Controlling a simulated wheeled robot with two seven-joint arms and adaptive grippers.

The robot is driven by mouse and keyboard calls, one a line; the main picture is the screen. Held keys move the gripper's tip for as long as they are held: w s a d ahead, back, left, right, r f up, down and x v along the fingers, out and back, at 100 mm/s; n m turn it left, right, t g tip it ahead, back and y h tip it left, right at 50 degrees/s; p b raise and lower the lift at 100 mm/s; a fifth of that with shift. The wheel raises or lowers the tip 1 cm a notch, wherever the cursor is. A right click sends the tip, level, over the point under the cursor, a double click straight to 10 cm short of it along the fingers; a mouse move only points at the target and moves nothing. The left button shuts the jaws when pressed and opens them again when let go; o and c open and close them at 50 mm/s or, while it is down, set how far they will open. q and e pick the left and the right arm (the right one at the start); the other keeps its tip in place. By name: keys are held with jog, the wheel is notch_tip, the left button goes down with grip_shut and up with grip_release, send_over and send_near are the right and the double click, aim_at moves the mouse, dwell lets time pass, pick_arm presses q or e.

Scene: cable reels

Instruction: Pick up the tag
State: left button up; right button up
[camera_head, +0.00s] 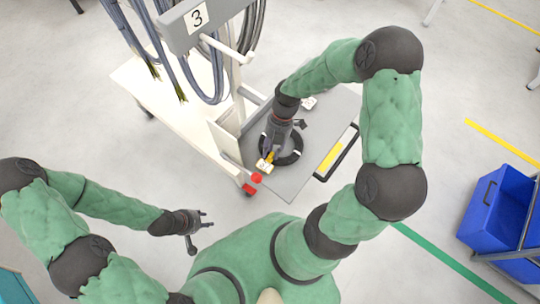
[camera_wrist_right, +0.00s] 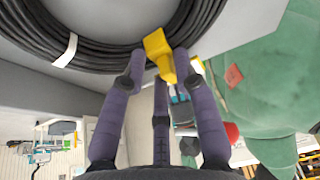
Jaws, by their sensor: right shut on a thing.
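The yellow tag (camera_head: 264,166) shows at the near edge of a black cable coil (camera_head: 294,158) on the grey cart top. My right gripper (camera_head: 271,152) points down over the coil, its fingers shut on the tag. In the right wrist view the yellow tag (camera_wrist_right: 160,54) sits between the purple fingertips (camera_wrist_right: 166,68), close against the black coil (camera_wrist_right: 110,45). Whether the tag is still tied to the coil cannot be told. My left gripper (camera_head: 201,228) is open and empty, away from the cart at the lower left.
A post with hanging cables (camera_head: 210,75) and a "3" sign (camera_head: 196,17) stands behind. Blue bins (camera_head: 500,205) stand right.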

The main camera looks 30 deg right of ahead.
notch_tip(320, 180, up, 10)
jog(key=shift+p, duration=1.25)
grip_shut()
jog(key=shift+o, duration=0.7)
grip_release()
grip_shut()
jog(key=shift+r, duration=0.1)
jog(key=shift+r+p, duration=1.1)
jog(key=shift+r, duration=0.3)
